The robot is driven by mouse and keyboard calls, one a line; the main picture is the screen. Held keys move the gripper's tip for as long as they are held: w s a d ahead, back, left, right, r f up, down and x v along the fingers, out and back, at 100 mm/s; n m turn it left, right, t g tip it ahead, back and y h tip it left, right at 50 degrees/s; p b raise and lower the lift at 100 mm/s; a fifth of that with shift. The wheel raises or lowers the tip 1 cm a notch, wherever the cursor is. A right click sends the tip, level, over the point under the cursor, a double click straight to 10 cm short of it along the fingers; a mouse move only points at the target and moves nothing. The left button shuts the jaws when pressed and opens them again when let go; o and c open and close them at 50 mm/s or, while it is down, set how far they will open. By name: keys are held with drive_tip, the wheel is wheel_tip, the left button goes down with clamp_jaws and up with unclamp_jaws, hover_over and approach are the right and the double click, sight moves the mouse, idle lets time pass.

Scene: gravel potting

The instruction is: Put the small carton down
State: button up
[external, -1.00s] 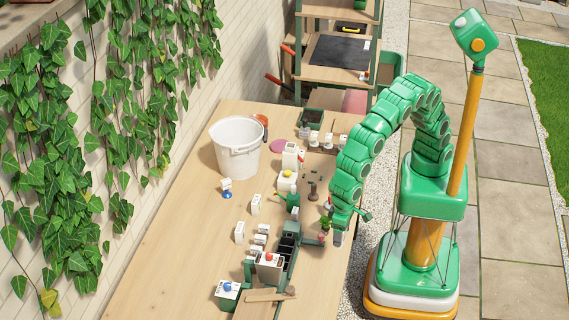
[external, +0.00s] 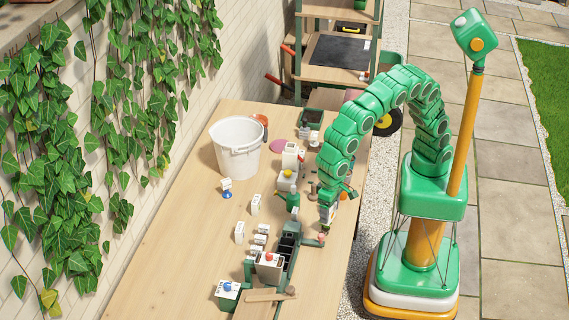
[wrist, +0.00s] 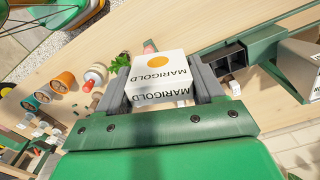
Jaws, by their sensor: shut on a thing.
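The small carton is a white box (wrist: 160,66) with an orange dot and the word MARIGOLD on it. My gripper (wrist: 161,84) is shut on it, with one dark finger at each side in the wrist view. In the external view my gripper (external: 327,222) points down over the right side of the bench, right of the black-celled tray (external: 288,246). The carton (external: 326,214) shows there only in part, between the fingers. In the wrist view it seems held above the wooden top; its exact height I cannot tell.
A white bucket (external: 237,150) and a green watering can (external: 291,199) stand on the bench (external: 185,215). Several small white boxes stand left of the tray. In the wrist view, terracotta pots (wrist: 64,82) and a leafy plant (wrist: 120,62) are at the left.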

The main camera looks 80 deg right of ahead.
drive_tip(key=w+d+m, duration=0.4)
drive_tip(key=w+d, duration=0.5)
drive_tip(key=d, duration=0.5)
drive_tip(key=w+d+m, duration=0.3)
drive_tip(key=w+d, duration=0.5)
drive_tip(key=d, duration=0.5)
drive_tip(key=d+m, duration=0.8)
drive_tip(key=d, duration=2.4)
hover_over(281, 147)
drive_tip(key=shift+a+f, duration=0.15)
drive_tip(key=shift+f, duration=8.85)
drive_tip(key=shift+f, duration=0.1)
